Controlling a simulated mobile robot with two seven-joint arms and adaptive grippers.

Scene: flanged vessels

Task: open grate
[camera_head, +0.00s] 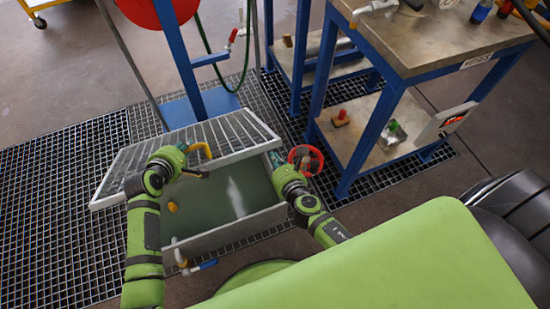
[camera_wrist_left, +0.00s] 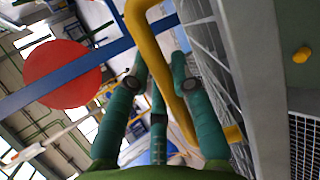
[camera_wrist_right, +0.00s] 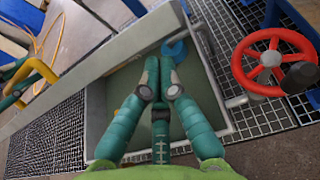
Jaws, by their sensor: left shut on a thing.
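The grate (camera_head: 235,130) is a light metal grid in a pale frame. It stands tilted up over the far part of a grey basin (camera_head: 215,240), whose near part is uncovered. My left gripper (camera_head: 197,174) is at the yellow handle (camera_head: 204,150) on the grate's raised side. In the left wrist view, the yellow handle (camera_wrist_left: 165,70) runs between the fingers, which are shut on it. My right gripper (camera_head: 276,157) is by the right end of the grate and basin. In the right wrist view its fingers (camera_wrist_right: 159,65) are together and hold nothing visible.
A red valve wheel (camera_head: 305,159) stands just right of my right gripper. A blue-legged workbench (camera_head: 400,45) is at the right, and a blue post (camera_head: 182,60) rises behind the grate. A yellow knob (camera_head: 172,207) shows in the basin. Open floor grating (camera_head: 45,210) lies left.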

